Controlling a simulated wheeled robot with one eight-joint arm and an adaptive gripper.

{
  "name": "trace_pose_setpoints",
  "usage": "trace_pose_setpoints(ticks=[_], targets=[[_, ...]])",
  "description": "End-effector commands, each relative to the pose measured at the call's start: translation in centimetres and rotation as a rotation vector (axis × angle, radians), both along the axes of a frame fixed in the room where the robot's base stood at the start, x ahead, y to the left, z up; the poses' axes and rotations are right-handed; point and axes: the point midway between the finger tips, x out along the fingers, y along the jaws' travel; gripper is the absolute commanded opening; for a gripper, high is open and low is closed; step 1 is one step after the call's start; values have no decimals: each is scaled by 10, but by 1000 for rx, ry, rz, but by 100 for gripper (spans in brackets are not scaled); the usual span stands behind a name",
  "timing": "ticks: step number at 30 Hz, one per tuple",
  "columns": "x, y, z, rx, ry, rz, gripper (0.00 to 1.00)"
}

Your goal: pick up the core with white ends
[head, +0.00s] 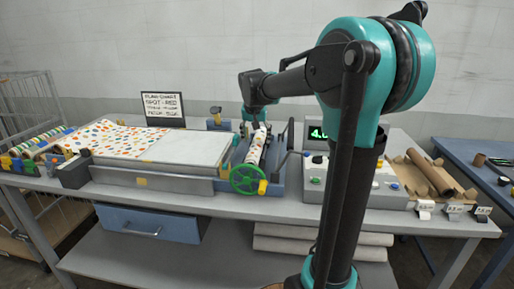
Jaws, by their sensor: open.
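My gripper (258,124) hangs from the end of my arm over the press at the middle of the bench. It is small and dark here, open, and its fingertips are hard to make out. Below it a spotted roll (256,148) lies in the press beside a green handwheel (248,180). A long brown core (430,173) lies slanted in a tray at the right end of the bench, well away from my gripper. Shorter brown pieces lie around it. I cannot tell which core has white ends.
Spotted sheet (115,138) covers the left of the flat bed (190,149). A control box with a green display (317,133) is partly behind my arm. A blue table (468,150) stands at right.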

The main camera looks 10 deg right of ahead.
Motion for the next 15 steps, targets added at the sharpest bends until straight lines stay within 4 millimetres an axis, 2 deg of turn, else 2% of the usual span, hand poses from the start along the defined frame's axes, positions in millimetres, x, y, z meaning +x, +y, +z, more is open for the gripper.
trace_pose_setpoints(ticks=[6, 15], targets=[[9, -3, -27, 0, 0, -1, 66], [11, -4, -31, 0, 0, -1, 66]])
